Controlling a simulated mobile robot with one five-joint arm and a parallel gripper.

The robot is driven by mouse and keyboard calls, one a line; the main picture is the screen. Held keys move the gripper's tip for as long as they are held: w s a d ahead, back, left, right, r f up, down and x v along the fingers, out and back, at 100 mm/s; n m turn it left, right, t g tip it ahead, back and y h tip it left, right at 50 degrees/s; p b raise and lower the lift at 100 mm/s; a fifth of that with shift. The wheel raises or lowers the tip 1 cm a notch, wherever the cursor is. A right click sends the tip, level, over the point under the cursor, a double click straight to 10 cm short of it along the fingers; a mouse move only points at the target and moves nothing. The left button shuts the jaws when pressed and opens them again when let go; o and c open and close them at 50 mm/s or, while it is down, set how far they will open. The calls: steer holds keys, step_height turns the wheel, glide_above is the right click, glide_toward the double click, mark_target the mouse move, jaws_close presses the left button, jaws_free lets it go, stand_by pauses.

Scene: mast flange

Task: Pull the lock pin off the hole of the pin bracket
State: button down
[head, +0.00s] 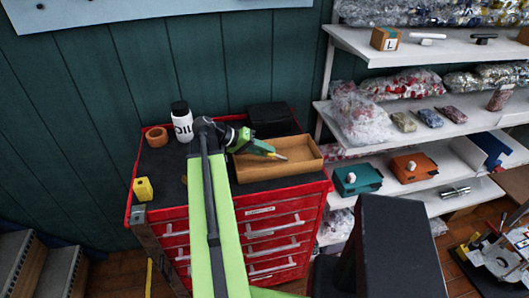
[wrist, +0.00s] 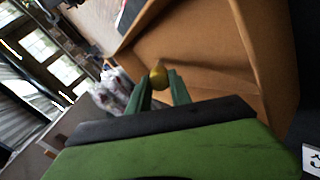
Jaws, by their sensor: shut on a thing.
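My gripper (head: 275,154) is over the open wooden tray on the red cabinet. In the wrist view its two fingers (wrist: 158,90) are shut on a small brass-yellow piece with a rounded end, which looks like the lock pin (wrist: 158,76). The pin also shows as a yellow-orange tip in the head view (head: 281,157). The fingers hide the rest of it. A yellow block (head: 143,189), perhaps the pin bracket, stands at the cabinet's front left corner, well apart from my gripper. I cannot make out its hole clearly.
The wooden tray (head: 309,164) has raised walls around my gripper; its visible floor looks empty. An oil bottle (head: 182,122) and a brown ring-shaped piece (head: 157,137) stand at the back left of the red cabinet (head: 270,246). Shelves (head: 345,40) with bags and boxes stand at the right.

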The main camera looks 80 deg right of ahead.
steer(key=c, duration=1.1)
jaws_free()
steer(key=shift+r, duration=0.1)
steer(key=shift+w+a+r+p, duration=0.15)
steer(key=shift+w+r+p, duration=0.1)
steer(key=shift+w+p, duration=0.1)
steer(key=p+v, duration=0.9)
steer(key=v, duration=0.7)
steer(key=shift+w+r, duration=0.15)
